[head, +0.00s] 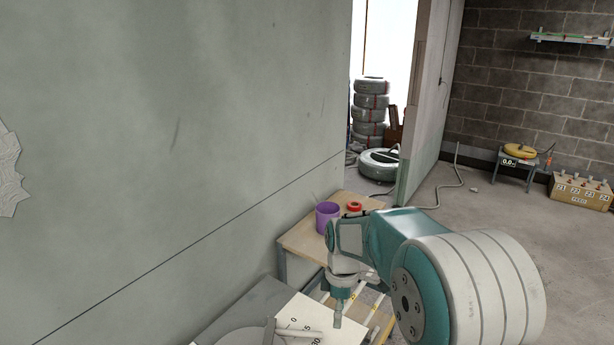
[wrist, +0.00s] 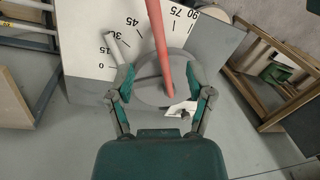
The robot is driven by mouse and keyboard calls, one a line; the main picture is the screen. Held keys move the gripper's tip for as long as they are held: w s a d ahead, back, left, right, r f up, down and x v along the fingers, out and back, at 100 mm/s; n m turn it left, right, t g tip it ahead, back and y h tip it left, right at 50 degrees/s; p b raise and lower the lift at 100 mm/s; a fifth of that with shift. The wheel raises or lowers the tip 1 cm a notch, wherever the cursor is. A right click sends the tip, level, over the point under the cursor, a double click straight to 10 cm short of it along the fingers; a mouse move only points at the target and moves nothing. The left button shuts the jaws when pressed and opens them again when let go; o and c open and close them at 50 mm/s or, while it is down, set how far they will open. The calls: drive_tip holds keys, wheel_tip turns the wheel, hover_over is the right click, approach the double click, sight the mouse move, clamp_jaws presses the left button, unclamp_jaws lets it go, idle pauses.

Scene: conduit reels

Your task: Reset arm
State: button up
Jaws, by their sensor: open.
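My gripper (wrist: 161,72) is open in the wrist view, with its two teal fingers spread apart. A red rod (wrist: 159,40) runs down between the fingers in the picture, over a grey disc (wrist: 150,92). I cannot tell whether the rod touches a finger. The disc sits on a white board (wrist: 95,40) marked with angle numbers, and a pale grey bar (wrist: 117,47) lies near its 15 and 30 marks. In the head view my gripper (head: 338,305) hangs at the end of my arm beside the white board (head: 300,312).
A wooden table (head: 302,238) against the wall bears a purple cup (head: 327,217) and a red ring (head: 354,207). Stacked coils (head: 370,108) stand beyond the doorway. Wooden frames flank the board in the wrist view. Open floor (head: 475,215) lies at the right.

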drive_tip(key=s+d+r+m+t, duration=0.45)
drive_tip(key=s+r+m, duration=0.25)
drive_tip(key=s+r, duration=0.45)
drive_tip(key=s+d+r+m+t, duration=0.1)
drive_tip(key=s+m, duration=0.3)
drive_tip(key=s, duration=0.2)
drive_tip(key=s+d+r+m+t, duration=0.1)
drive_tip(key=s+d+r+m, duration=0.1)
drive_tip(key=s+m, duration=0.2)
drive_tip(key=shift+s+m+t, duration=0.3)
drive_tip(key=shift+s+t, duration=0.05)
drive_tip(key=shift+s, duration=0.65)
idle(0.4)
